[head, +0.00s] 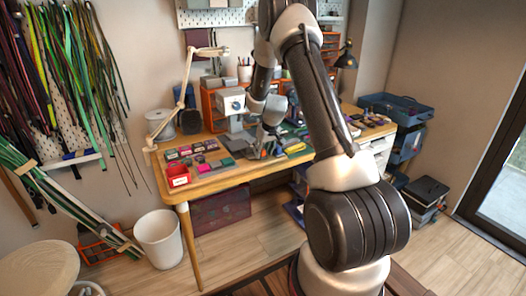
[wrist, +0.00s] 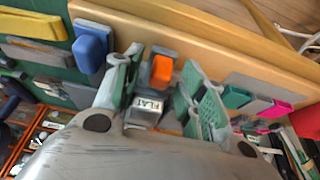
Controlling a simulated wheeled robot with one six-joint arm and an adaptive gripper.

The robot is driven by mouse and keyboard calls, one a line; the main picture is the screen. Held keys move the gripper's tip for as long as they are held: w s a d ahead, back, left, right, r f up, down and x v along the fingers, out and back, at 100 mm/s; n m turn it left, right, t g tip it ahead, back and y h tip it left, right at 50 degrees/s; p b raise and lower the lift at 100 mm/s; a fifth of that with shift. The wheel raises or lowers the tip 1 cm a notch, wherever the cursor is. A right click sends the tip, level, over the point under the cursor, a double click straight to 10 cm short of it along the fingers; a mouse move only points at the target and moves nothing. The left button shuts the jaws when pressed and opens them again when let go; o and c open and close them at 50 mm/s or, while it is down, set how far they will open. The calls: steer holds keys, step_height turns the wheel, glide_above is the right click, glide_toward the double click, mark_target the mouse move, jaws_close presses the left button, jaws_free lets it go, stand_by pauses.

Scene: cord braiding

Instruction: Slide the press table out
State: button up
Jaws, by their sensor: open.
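My gripper (head: 262,146) is low over the workbench, near its front edge, in the head view. In the wrist view my gripper (wrist: 161,80) is open, with its two green-grey fingers apart. Between the fingers lie an orange block (wrist: 161,70) on a grey piece and a pale block marked FLAT (wrist: 145,110). I cannot tell whether a finger touches them. A grey-white box-shaped machine (head: 231,102), perhaps the press, stands on the bench left of my gripper. I cannot make out its sliding table.
The wooden workbench (head: 222,182) holds a red bin (head: 178,176) and several small coloured pieces at its left end. A blue block (wrist: 92,45) lies left of the fingers in the wrist view. Green and pink pieces (wrist: 273,108) lie to the right. A beige lamp (head: 188,80) stands behind.

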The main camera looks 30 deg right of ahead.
steer(key=v, duration=1.1)
steer(key=shift+r, duration=0.2)
steer(key=shift+s, duration=0.15)
steer(key=s+a+m+g, duration=0.2)
steer(key=s+a+g, duration=0.1)
steer(key=s, duration=0.8)
steer(key=s+a+r+n+t, duration=0.1)
steer(key=s+a+r, duration=0.3)
steer(key=s+r, duration=0.6)
steer(key=s+a+r+n+t, duration=0.1)
steer(key=s+a+r, duration=0.3)
steer(key=s+r, duration=0.5)
steer(key=shift+s+r+t, duration=0.35)
steer(key=shift+s+t, duration=0.15)
steer(key=shift+s, duration=3.1)
